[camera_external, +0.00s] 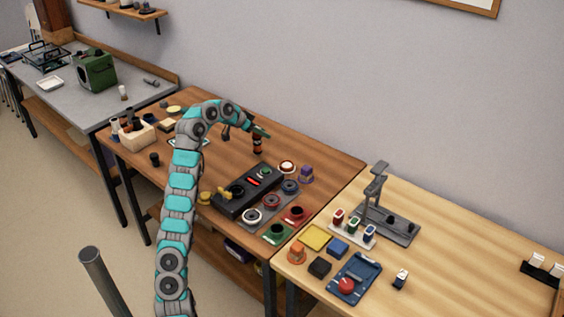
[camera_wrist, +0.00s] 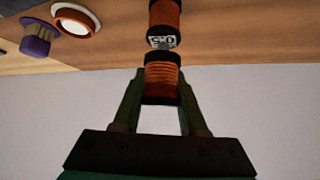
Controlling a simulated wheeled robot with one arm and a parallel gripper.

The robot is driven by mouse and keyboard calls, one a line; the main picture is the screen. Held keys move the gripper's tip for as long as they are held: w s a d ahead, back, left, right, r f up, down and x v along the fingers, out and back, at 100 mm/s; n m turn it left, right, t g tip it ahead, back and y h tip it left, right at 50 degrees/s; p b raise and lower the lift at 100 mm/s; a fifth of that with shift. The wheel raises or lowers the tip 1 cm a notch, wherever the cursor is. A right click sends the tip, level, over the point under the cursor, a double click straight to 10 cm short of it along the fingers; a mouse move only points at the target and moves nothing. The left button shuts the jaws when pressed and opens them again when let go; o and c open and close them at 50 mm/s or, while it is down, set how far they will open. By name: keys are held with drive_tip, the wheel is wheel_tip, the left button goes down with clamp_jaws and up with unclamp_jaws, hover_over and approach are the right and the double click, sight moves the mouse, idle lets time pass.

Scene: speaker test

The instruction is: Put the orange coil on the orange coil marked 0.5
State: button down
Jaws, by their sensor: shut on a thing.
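My gripper (camera_wrist: 160,98) is shut on an orange coil (camera_wrist: 163,76) with dark end flanges. A second orange coil (camera_wrist: 165,16), with a pale label that seems to read 0.5 on its dark end, stands on the wooden table. The wrist view is upside down, so the held coil is above the marked one and roughly in line with it. I cannot tell whether the two touch. In the external view my gripper (camera_external: 260,132) is over the table's back part, with the small dark-and-orange coils (camera_external: 257,145) just below it.
A black device (camera_external: 234,206) with a red light stands in front of the coils. A white round item with an orange rim (camera_wrist: 76,20) and a purple knob (camera_wrist: 36,40) are beside them. Coloured blocks and a grey stand (camera_external: 377,210) occupy the right table.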

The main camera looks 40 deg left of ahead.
drive_tip(key=shift+f, duration=0.25)
drive_tip(key=shift+c, duration=2.2)
unclamp_jaws()
drive_tip(key=shift+r, duration=0.1)
drive_tip(key=shift+r, duration=0.15)
drive_tip(key=p+v, duration=0.2)
drive_tip(key=v, duration=1)
